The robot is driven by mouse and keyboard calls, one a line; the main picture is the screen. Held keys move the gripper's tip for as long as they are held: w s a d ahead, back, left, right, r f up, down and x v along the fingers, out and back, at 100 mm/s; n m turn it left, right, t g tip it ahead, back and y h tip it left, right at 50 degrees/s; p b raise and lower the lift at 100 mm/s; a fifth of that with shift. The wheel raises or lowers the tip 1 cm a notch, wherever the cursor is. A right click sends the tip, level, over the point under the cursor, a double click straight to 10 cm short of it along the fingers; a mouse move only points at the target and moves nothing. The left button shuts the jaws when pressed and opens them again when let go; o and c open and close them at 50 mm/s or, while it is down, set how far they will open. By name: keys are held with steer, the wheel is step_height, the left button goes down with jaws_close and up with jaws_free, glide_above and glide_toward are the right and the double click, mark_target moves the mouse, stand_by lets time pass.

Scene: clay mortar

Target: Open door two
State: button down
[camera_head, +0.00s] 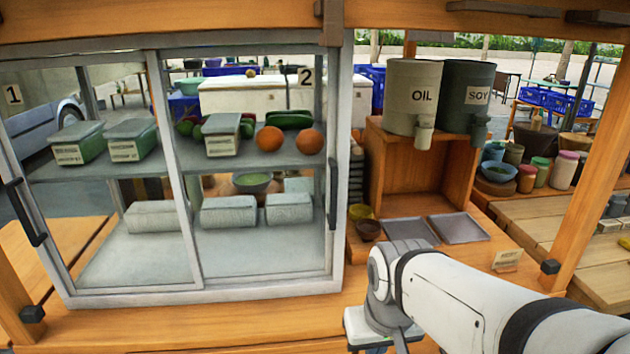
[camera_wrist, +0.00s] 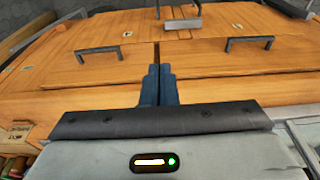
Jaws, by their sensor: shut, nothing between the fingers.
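Door two (camera_head: 306,76) is the right glass sliding panel of a grey-framed cabinet, marked with a black "2" label. Its dark vertical handle (camera_head: 333,194) is on its right edge. The door looks closed, against the right side of the frame. Door one (camera_head: 13,95), marked "1", is on the left with its own dark handle (camera_head: 25,212). My gripper (camera_wrist: 158,72) shows in the wrist view, its dark blue fingers shut together and empty, above wooden panels. It is out of sight in the head view and apart from door two's handle.
In the wrist view, wooden panels carry a left metal handle (camera_wrist: 97,50) and a right one (camera_wrist: 248,42). Right of the cabinet stand an OIL dispenser (camera_head: 412,95), a SOY dispenser (camera_head: 467,95) and metal trays (camera_head: 459,228). Boxes and food fill the cabinet shelves.

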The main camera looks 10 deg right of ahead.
steer(key=w+d+r+t+y+p, duration=0.1)
steer(key=w+d+r+y+p, duration=0.25)
steer(key=r, duration=0.55)
steer(key=w+d+r+n+t+p, duration=0.15)
steer(key=w+r+p, duration=0.25)
steer(key=w+r, duration=0.4)
steer(key=w+d+r+m+y+p, duration=0.1)
steer(key=w+d+r+y+p, duration=0.25)
steer(key=r, duration=0.65)
steer(key=w+a+f+h+p, duration=0.1)
steer(key=w+a+f, duration=0.4)
steer(key=a+f, duration=0.2)
steer(key=shift+a+f+n+p, duration=0.25)
steer(key=shift+a+n+p, duration=0.1)
steer(key=shift+a, duration=0.4)
steer(key=shift+d, duration=0.1)
